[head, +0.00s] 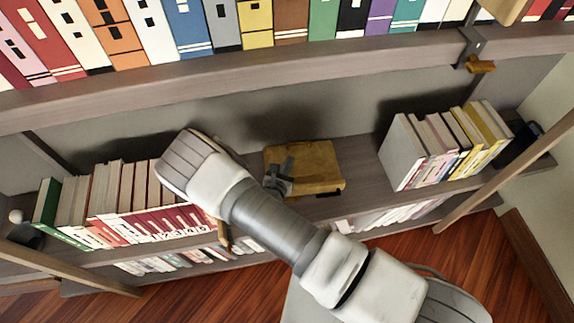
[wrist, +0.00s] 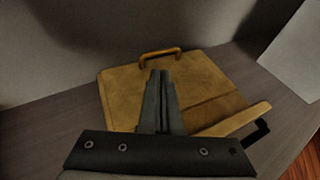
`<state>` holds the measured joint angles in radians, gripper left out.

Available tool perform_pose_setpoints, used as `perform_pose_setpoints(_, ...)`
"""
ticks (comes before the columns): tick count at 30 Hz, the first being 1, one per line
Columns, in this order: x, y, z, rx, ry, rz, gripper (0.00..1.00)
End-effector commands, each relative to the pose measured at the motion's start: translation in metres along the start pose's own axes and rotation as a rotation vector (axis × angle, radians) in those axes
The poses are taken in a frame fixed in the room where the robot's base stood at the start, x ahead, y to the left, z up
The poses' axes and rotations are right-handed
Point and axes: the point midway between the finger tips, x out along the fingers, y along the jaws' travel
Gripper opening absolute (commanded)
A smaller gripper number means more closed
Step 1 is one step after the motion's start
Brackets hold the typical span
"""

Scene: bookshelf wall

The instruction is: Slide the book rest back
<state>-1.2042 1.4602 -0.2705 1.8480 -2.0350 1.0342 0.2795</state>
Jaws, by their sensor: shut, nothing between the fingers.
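The book rest (head: 318,165), a tan wooden board-like piece, sits on the lower shelf between two groups of books. In the wrist view the book rest (wrist: 205,85) has a small brown loop handle (wrist: 160,54) at its far edge, a raised front lip and a black bracket (wrist: 257,132) at its right. My gripper (head: 279,178) is at its left front part. In the wrist view my gripper (wrist: 160,74) is shut and empty, its fingers over the board and hiding part of it. I cannot tell whether they touch it.
Books stand left (head: 140,190) and right (head: 440,145) of the book rest on the lower shelf (head: 365,160). The upper shelf (head: 250,75) with a row of books hangs above. A bracket with a brown knob (head: 481,66) hangs under it at right. Shelf space behind the book rest looks clear.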

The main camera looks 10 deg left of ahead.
Motion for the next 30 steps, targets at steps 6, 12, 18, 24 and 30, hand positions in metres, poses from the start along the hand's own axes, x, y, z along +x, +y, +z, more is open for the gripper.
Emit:
perform_pose_setpoints(6, 0.047, -0.001, 0.015, 0.002, -0.002, -0.002, 0.0)
perform_pose_setpoints(12, 0.078, 0.0, 0.027, 0.0, 0.0, -0.001, 0.0)
perform_pose_setpoints(18, 0.081, -0.001, 0.013, 0.0, 0.002, -0.001, 0.0)
perform_pose_setpoints(24, 0.081, -0.001, 0.011, -0.002, 0.004, -0.002, 0.0)
perform_pose_setpoints(30, 0.08, -0.001, 0.009, -0.003, 0.008, -0.002, 0.0)
